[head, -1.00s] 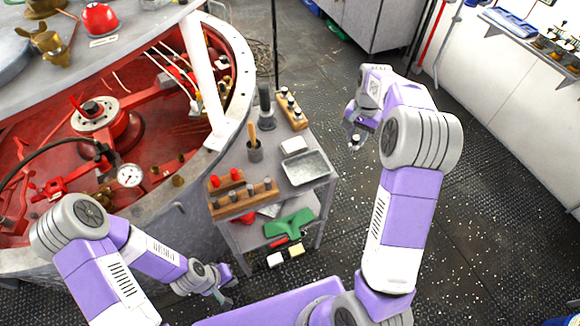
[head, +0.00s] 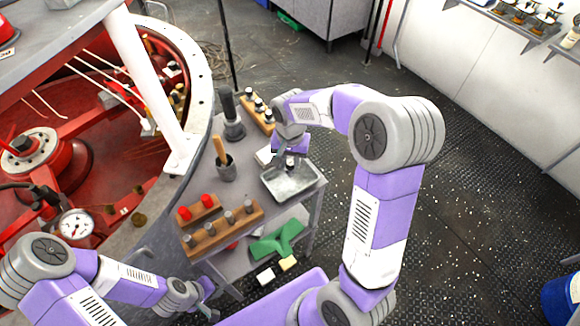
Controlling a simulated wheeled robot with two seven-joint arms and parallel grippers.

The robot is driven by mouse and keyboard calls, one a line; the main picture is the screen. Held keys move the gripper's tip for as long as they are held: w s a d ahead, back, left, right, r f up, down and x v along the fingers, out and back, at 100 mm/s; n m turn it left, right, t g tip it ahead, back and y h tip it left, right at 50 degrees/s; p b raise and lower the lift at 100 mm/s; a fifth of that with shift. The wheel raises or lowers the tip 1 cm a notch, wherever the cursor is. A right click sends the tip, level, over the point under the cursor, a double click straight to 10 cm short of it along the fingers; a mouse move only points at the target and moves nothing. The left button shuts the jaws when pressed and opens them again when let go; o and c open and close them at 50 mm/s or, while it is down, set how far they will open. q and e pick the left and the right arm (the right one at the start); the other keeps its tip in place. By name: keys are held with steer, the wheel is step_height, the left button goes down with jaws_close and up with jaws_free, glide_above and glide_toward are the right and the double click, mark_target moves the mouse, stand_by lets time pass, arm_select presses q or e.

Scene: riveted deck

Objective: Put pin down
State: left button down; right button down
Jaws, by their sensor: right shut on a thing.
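My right gripper (head: 290,165) is shut on a small pin (head: 290,162), which looks pale with a dark part. The gripper points down and holds the pin above the shallow grey metal tray (head: 306,191) on the small trolley. I cannot tell whether the pin touches the tray. A wooden block with black-and-white pins (head: 258,112) stands behind the gripper. My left gripper (head: 210,297) is low at the trolley's front left corner, away from the pin; its fingers are too small to read.
A wooden block with grey pins (head: 222,231) and one with red-topped pins (head: 198,209) stand at the front. A cup with a wooden handle (head: 225,170) and a dark brush (head: 231,115) stand left of the tray. A green tool (head: 277,243) lies on the lower shelf.

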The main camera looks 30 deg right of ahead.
mark_target(290, 163)
steer(key=shift+f, duration=1.25)
steer(key=shift+f+b, duration=0.2)
steer(key=shift+b, duration=0.15)
steer(key=c, duration=0.8)
jaws_free()
steer(key=shift+c, duration=0.2)
steer(key=shift+w+r+p, duration=0.1)
steer(key=shift+r+p, duration=0.2)
steer(key=shift+r, duration=0.3)
step_height(290, 163, up, 11)
steer(key=p, duration=0.2)
steer(key=shift+r+p, duration=0.15)
steer(key=shift+p, duration=0.15)
